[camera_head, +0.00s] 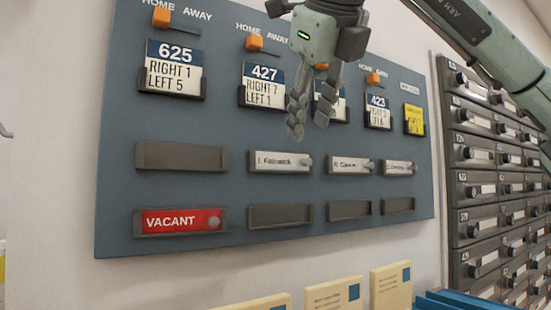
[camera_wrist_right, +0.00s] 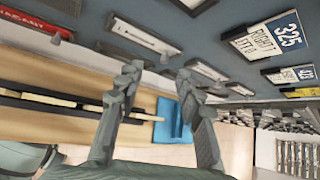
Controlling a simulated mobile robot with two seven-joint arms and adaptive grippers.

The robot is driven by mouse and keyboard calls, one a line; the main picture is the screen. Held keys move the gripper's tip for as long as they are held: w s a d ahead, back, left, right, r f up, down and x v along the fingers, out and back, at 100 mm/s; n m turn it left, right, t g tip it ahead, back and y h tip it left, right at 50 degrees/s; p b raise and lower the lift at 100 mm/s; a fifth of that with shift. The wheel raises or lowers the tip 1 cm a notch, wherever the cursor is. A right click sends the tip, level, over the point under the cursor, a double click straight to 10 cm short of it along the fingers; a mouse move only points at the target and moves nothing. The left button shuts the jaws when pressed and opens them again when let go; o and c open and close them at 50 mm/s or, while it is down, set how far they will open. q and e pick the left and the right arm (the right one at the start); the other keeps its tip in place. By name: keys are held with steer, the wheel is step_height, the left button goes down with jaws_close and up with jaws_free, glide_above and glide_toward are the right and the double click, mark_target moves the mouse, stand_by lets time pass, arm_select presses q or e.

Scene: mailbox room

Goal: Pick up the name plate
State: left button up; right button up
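A blue-grey board (camera_head: 250,190) on the wall carries three white name plates in dark slots: a left one (camera_head: 278,162), a middle one (camera_head: 350,165) and a right one (camera_head: 398,168). Each has a small knob at its right end; their lettering is too small to read surely. A red VACANT plate (camera_head: 180,221) sits in the lower left slot. My right gripper (camera_head: 309,128) is open and empty in front of the board, above the left and middle name plates. In the wrist view, a white plate (camera_wrist_right: 145,35) lies beyond the open fingers (camera_wrist_right: 159,72). My left gripper is not in view.
Numbered cards, such as 625 (camera_head: 174,68) and 427 (camera_head: 262,86), hang above; my gripper partly covers one. Several slots are empty, one at upper left (camera_head: 181,156). Cream envelopes (camera_head: 390,288) and a blue item (camera_head: 460,300) are below. Grey mailboxes (camera_head: 480,205) stand right.

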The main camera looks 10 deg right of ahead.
mark_target(309, 162)
steer(key=x, duration=0.3)
steer(key=d+x, duration=0.1)
steer(key=x, duration=0.2)
steer(key=shift+d+f+p, duration=0.25)
steer(key=shift+f+p, duration=0.05)
steer(key=shift+p, duration=0.1)
steer(key=shift+w+f, duration=0.25)
steer(key=shift+w, duration=0.1)
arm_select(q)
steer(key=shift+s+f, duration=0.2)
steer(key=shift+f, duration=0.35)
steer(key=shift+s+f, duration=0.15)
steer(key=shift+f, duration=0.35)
arm_select(e)
jaws_close()
